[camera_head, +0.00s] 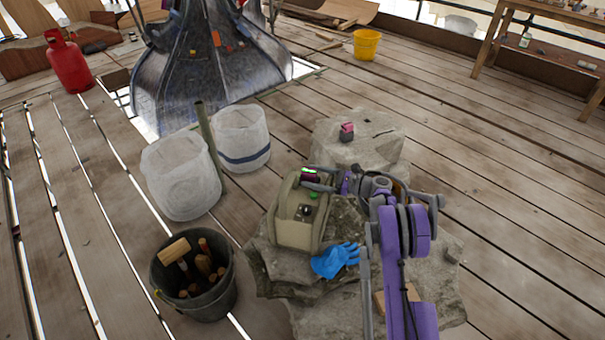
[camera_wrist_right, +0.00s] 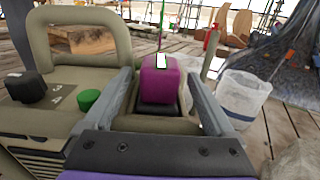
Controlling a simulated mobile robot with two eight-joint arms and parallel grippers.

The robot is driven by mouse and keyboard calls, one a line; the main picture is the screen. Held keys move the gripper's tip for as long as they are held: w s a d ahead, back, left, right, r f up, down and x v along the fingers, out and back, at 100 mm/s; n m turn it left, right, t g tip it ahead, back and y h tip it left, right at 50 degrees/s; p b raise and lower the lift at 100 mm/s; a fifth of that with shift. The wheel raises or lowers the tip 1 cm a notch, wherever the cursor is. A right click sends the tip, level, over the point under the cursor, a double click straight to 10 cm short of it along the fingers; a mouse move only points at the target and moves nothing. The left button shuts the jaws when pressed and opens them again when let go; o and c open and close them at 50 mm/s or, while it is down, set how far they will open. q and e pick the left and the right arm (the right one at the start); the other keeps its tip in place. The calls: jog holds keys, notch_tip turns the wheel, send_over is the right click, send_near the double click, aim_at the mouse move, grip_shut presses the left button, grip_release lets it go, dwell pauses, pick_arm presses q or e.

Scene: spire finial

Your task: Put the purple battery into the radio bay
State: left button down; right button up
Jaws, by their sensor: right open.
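The purple battery (camera_wrist_right: 162,82) is at one end of the olive radio (camera_head: 295,222), with a white label on top and a dark part beneath. It also shows in the head view (camera_head: 309,175) beside a bright green strip. It looks upright at the bay, but I cannot tell how deep it sits. The radio's body (camera_wrist_right: 45,120) shows a black knob, a green knob (camera_wrist_right: 88,98) and a handle. My right gripper (camera_head: 312,179) is open, its fingers on either side of the battery with gaps visible. My left gripper is out of view.
The radio stands on a rough stone block with a blue glove (camera_head: 336,260). Another stone behind bears a pink-topped block (camera_head: 347,129). White sacks (camera_head: 180,178) and a black tool bucket (camera_head: 196,285) stand to the left. The plank floor at right is clear.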

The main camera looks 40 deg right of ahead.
jog(key=p+v, duration=0.1)
jog(key=v, duration=0.5)
jog(key=shift+s, duration=0.15)
dwell(0.3)
